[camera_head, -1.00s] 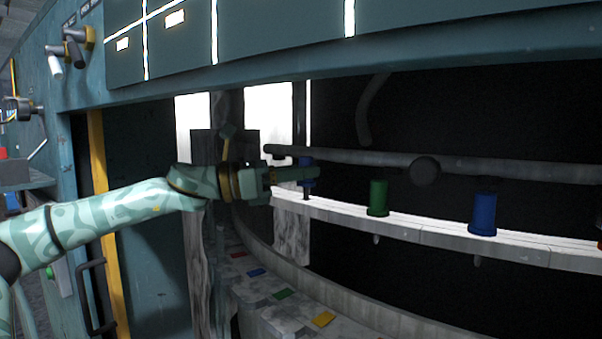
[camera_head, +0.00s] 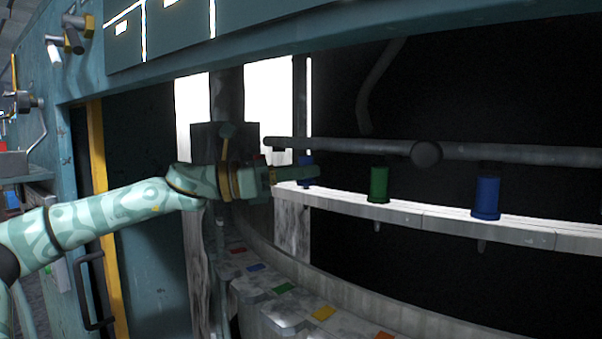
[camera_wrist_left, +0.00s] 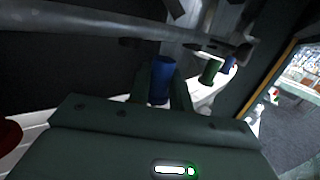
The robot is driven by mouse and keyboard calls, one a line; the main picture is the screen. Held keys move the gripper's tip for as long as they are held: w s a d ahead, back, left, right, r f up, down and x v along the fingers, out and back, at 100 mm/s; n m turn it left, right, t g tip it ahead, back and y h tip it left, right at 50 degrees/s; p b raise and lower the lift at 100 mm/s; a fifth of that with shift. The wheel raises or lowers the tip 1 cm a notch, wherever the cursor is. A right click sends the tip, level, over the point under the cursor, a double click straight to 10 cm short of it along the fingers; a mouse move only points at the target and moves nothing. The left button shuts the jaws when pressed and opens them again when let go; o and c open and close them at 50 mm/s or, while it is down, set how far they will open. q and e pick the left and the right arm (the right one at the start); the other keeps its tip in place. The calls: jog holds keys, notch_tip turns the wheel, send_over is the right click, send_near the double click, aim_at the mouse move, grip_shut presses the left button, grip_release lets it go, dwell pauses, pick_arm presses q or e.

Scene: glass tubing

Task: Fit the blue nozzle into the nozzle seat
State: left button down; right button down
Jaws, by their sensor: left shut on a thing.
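My left gripper (camera_head: 306,173) is shut on a blue nozzle (camera_head: 305,160) above the left end of a pale rail (camera_head: 425,219). In the left wrist view the blue nozzle (camera_wrist_left: 161,82) stands between the two fingers of my left gripper (camera_wrist_left: 162,92). I cannot make out the nozzle seat itself or tell if the nozzle rests fully on the rail. My right gripper is not in view.
A green nozzle (camera_head: 379,184) and another blue nozzle (camera_head: 486,196) stand on the rail to the right. A grey pipe (camera_head: 345,146) runs just above them. Coloured tags, including a yellow one (camera_head: 323,313), lie on a lower ledge. A teal frame (camera_head: 400,70) crosses overhead.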

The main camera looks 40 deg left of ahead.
pick_arm(q)
jog(key=c, duration=1.2)
grip_release()
jog(key=shift+f, duration=0.1)
jog(key=b+v, duration=0.8)
jog(key=v, duration=0.8)
jog(key=shift+s+a+b, duration=0.1)
jog(key=shift+a+b, duration=0.05)
jog(key=shift+b, duration=0.2)
